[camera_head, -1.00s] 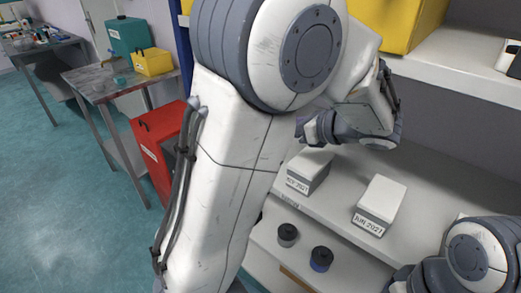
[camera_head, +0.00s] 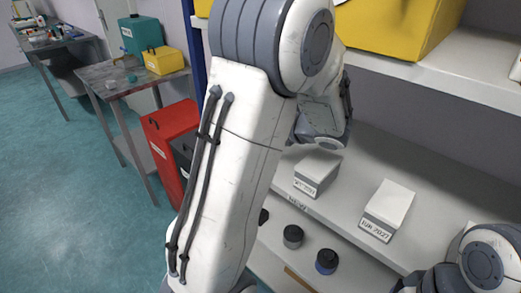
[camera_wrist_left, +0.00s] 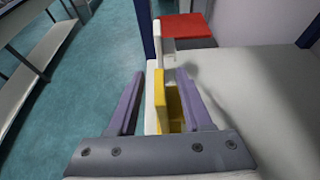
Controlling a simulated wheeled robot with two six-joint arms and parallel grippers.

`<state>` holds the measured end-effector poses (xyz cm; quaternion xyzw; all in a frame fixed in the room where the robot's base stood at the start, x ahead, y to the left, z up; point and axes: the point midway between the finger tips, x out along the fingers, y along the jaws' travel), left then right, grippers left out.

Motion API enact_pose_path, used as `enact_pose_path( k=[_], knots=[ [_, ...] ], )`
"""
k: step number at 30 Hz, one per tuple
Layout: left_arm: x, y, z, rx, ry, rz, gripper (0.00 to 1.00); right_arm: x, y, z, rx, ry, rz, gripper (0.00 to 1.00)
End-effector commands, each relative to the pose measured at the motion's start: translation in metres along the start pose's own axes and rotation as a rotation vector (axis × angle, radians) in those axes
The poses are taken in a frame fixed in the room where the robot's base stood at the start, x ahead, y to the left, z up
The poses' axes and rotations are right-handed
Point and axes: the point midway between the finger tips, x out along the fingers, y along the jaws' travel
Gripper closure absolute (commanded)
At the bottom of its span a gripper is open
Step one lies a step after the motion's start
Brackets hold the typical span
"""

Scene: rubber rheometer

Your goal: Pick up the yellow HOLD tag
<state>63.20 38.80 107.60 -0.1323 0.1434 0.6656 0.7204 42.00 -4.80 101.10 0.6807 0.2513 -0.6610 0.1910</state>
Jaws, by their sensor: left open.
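A yellow piece (camera_wrist_left: 161,100), probably the HOLD tag, stands upright at the pale shelf edge in the left wrist view. No lettering on it can be read. My left gripper (camera_wrist_left: 157,103) is open, with one finger on each side of the yellow piece. Gaps show between the piece and both fingers at their near ends; I cannot tell whether either touches. In the head view my left arm hides the tag and most of the gripper. My right arm shows at the lower right, its gripper out of view.
White labelled boxes (camera_head: 318,172) (camera_head: 388,209) stand on the shelf, with dark round pots (camera_head: 293,236) (camera_head: 327,261) below. Yellow bins (camera_head: 402,28) sit on the upper shelf. A red case (camera_head: 171,146) stands on the floor by a metal table (camera_head: 105,84).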

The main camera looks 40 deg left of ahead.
Motion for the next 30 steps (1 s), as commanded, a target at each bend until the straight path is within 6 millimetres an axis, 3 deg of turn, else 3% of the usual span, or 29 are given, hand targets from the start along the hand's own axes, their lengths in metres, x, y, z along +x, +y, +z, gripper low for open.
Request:
enact_pose_path(
  k=[2, 6, 30],
  knots=[
    [-0.0003, -0.0001, -0.0001, 0.0, 0.0, 0.0, 0.5, 0.0001, 0.0, 0.0, 0.0, 0.0, 0.0, 1.0],
    [-0.0004, -0.0001, 0.0, 0.0, 0.0, 0.0, 1.0, 0.0001, 0.0, 0.0, 0.0, 0.0, 0.0, 1.0],
    [-0.0006, -0.0001, 0.0003, -0.001, -0.001, 0.0, 1.0, 0.0, 0.0, 0.0, 0.0, 0.0, 0.0, 1.0]
  ],
)
